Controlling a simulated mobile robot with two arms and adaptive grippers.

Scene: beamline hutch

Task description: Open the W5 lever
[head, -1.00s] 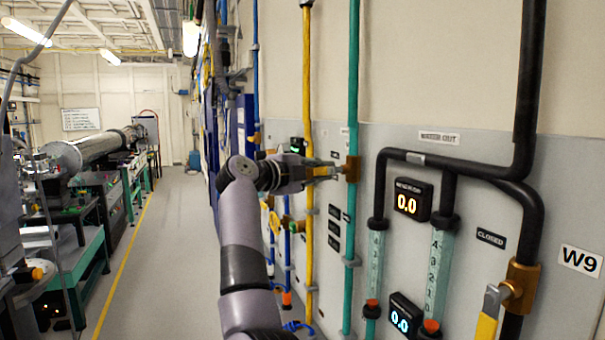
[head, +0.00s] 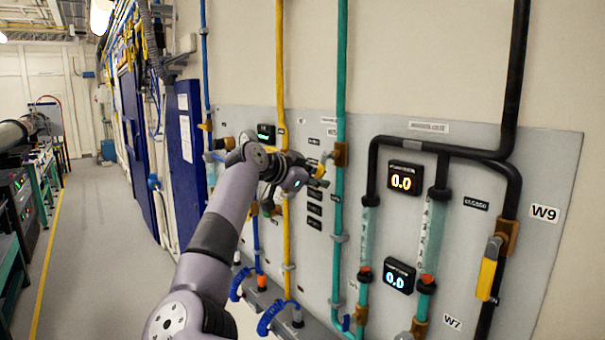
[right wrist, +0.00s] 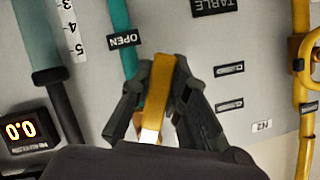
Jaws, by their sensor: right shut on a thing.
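The yellow lever (head: 321,169) sits at a brass valve body (head: 341,154) on the teal pipe (head: 341,75) in the head view. The lever appears to slant down and left from the valve. My right gripper (head: 312,179) is shut on it. In the right wrist view the yellow lever (right wrist: 158,90) stands between the two dark fingers of my right gripper (right wrist: 162,110), with the teal pipe behind and an OPEN label (right wrist: 125,40) beside it. My left gripper is not in view.
Another yellow lever (head: 487,278) hangs along the black pipe near the W9 label (head: 545,213). Two displays, an orange one (head: 402,179) and a blue one (head: 398,276), sit between the pipes. A yellow pipe (head: 281,70) runs left of the teal one. The aisle floor (head: 95,230) is clear.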

